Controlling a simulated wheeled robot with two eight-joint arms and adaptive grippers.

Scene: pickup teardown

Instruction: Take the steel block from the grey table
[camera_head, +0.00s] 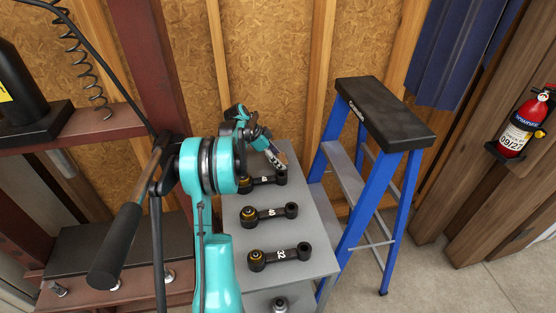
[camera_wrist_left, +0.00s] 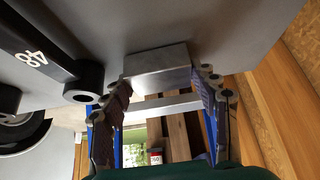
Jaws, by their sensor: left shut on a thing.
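The grey table (camera_head: 318,238) stands in the middle of the head view, and its top fills the upper part of the left wrist view (camera_wrist_left: 215,25). My left gripper (camera_head: 276,161) is at the table's far end, reaching in over my teal arm. In the left wrist view the steel block (camera_wrist_left: 158,68), a plain grey box, sits between the two fingers of my left gripper (camera_wrist_left: 160,90), which are shut on it. The block appears against or very close to the table top; I cannot tell if it touches. In the head view I cannot make the block out. My right gripper is not in view.
Black links marked with numbers lie on the table: one near my gripper (camera_head: 262,181), one mid-table (camera_head: 270,213), one nearer (camera_head: 280,256). A blue stepladder (camera_head: 385,110) stands right of the table. A red press frame is left. A fire extinguisher (camera_head: 523,125) hangs far right.

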